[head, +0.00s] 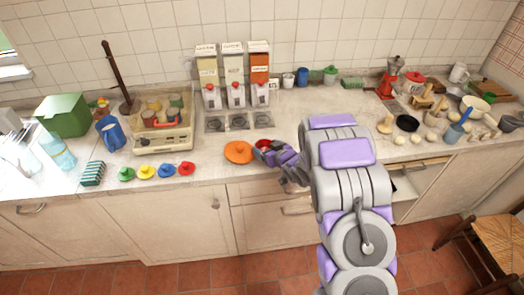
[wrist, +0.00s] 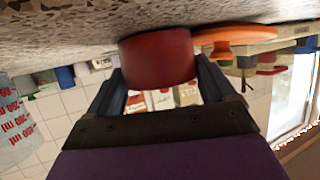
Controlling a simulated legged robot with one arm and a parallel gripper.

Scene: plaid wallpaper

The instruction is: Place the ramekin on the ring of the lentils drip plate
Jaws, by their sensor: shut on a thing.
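The red ramekin (wrist: 158,58) is between the fingers of my gripper (wrist: 158,82) in the wrist view, which looks upside down. In the head view my gripper (head: 268,150) is at the front of the counter, and only a little of the ramekin's red shows. The ramekin is close to the counter top; I cannot tell whether it touches. Three dispensers stand behind, with a left drip plate (head: 214,125), a middle one (head: 239,122) and a right one (head: 263,120) below them. Their rings look empty. The dispenser labels are too small to read; the right dispenser (head: 259,62) holds orange-red contents.
An orange lid-like disc (head: 238,152) with a knob lies just left of my gripper. Several small coloured lids (head: 145,171) lie along the front left. A scale-like appliance (head: 163,135) stands left of the drip plates.

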